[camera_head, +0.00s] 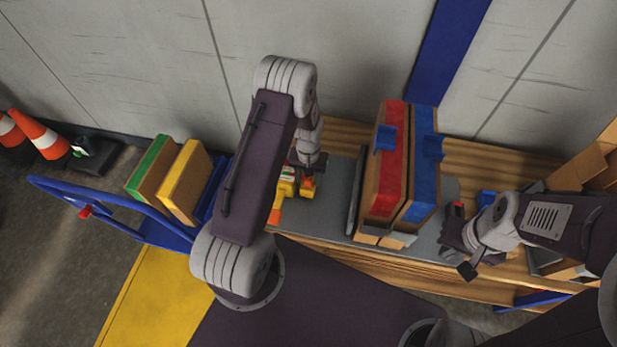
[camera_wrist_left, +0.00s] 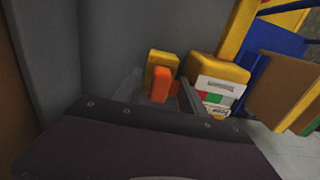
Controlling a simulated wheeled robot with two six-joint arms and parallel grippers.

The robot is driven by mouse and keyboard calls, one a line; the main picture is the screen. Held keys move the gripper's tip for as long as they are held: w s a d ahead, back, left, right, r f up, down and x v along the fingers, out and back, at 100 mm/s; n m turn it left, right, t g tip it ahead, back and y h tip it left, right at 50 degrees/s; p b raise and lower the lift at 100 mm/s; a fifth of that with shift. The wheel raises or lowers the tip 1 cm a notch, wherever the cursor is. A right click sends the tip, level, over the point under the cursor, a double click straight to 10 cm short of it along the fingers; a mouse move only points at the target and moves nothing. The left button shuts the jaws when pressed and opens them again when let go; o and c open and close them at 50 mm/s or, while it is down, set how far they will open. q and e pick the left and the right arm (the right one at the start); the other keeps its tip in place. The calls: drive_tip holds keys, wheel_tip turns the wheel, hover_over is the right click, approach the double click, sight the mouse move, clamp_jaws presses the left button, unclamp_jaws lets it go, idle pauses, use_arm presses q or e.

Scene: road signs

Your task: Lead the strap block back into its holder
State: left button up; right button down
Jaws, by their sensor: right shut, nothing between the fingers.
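A small yellow block with an orange front (camera_head: 307,184), which looks like the strap block, is on the grey surface below my left gripper (camera_head: 309,160). It also shows in the left wrist view (camera_wrist_left: 161,82), between and beyond the two fingers. My left gripper looks open, with gaps beside the orange part; contact with the block cannot be made out. A yellow unit with a white label (camera_wrist_left: 215,92), perhaps the holder, stands just right of the block in the wrist view. Its left side is hidden by my arm in the head view. My right gripper (camera_head: 456,240) is shut and empty.
Cardboard boxes with red (camera_head: 389,155) and blue (camera_head: 422,175) straps stand mid-bench, right of my left gripper. A blue cart (camera_head: 110,200) with green and yellow panels is left. Traffic cones (camera_head: 45,140) stand far left. The grey wall is behind.

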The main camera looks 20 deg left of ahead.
use_arm(q)
wheel_tip(320, 180, up, 9)
drive_tip(key=shift+r+p, duration=0.1)
drive_tip(key=shift+p, duration=0.4)
